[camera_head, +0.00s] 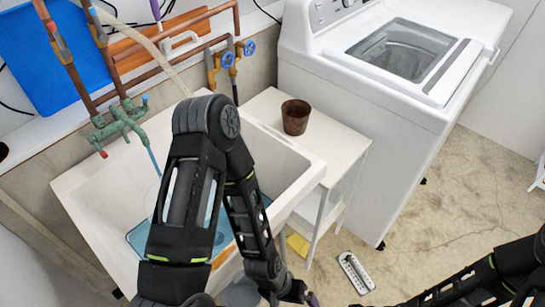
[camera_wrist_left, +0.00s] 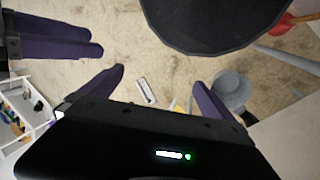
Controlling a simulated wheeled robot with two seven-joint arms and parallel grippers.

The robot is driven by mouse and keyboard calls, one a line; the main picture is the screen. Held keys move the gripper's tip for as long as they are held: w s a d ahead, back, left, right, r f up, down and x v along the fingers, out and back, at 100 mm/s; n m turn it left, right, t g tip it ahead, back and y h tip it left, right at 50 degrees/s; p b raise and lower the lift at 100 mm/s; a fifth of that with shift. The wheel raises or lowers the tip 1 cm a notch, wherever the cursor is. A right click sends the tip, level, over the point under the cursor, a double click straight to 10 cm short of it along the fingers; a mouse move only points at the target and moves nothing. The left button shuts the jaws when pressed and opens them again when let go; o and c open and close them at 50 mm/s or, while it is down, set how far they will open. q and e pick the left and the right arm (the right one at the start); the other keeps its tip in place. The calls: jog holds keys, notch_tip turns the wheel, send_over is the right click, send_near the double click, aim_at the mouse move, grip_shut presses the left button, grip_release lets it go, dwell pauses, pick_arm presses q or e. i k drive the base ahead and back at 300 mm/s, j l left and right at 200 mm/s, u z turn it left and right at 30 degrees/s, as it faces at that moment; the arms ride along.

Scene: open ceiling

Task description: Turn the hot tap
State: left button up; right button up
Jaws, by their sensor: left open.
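The green tap (camera_head: 121,122) is mounted on the wall at the left in the head view, above the white sink (camera_head: 88,200). Its red-tipped handle (camera_head: 103,153) points to the lower left, and its blue-tipped handle (camera_head: 145,100) to the upper right. A thin blue stream (camera_head: 152,160) falls below the tap into the sink. My left arm crosses in front of the sink. My left gripper (camera_wrist_left: 157,78) is open and empty, over the floor and well away from the tap. In the left wrist view, other purple fingers (camera_wrist_left: 55,38), apparently my right gripper's, show at the upper left; their opening is unclear.
A white side table (camera_head: 335,145) with a brown pot (camera_head: 295,117) stands right of the sink. A white washing machine (camera_head: 370,110) is behind it. A power strip (camera_head: 355,272) lies on the floor. Copper pipes (camera_head: 75,80) run above the tap. The right floor is mostly clear.

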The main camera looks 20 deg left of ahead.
aim_at(92, 140)
jog(key=i+l, duration=0.35)
jog(key=l, duration=0.25)
jog(key=i+l, duration=0.2)
jog(key=l, duration=0.15)
jog(key=u, duration=1.95)
